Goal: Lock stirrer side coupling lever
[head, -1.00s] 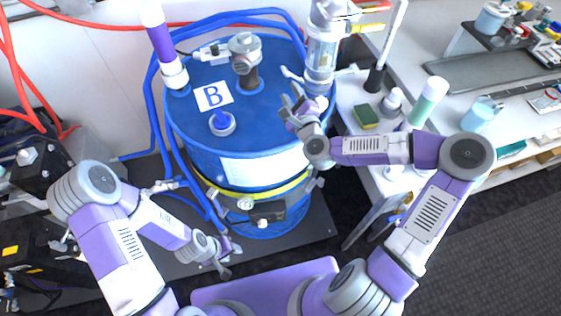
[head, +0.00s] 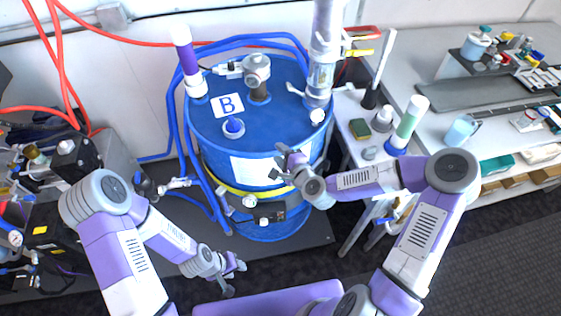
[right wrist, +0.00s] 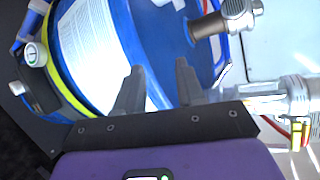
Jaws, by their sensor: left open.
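The stirrer (head: 322,72), a clear tube between silver fittings, stands upright at the right of the blue drum's top (head: 275,118). A thin pale coupling lever (head: 294,90) sticks out left from its lower fitting; whether it is locked cannot be told. Silver fittings (right wrist: 285,98) also show at the right of the right wrist view. My right gripper (head: 282,160) is open and empty, by the drum's front right, below and apart from the stirrer. Its two separated fingers (right wrist: 160,85) show in the right wrist view. My left gripper (head: 238,270) is open, low before the drum.
A purple-and-white tube (head: 185,55) and a silver fitting (head: 258,72) rise from the drum top. A blue cap (head: 233,126) sits near a "B" label. A side table with a sponge (head: 359,129) and bottles stands close right of the drum. Blue hoses run along its left.

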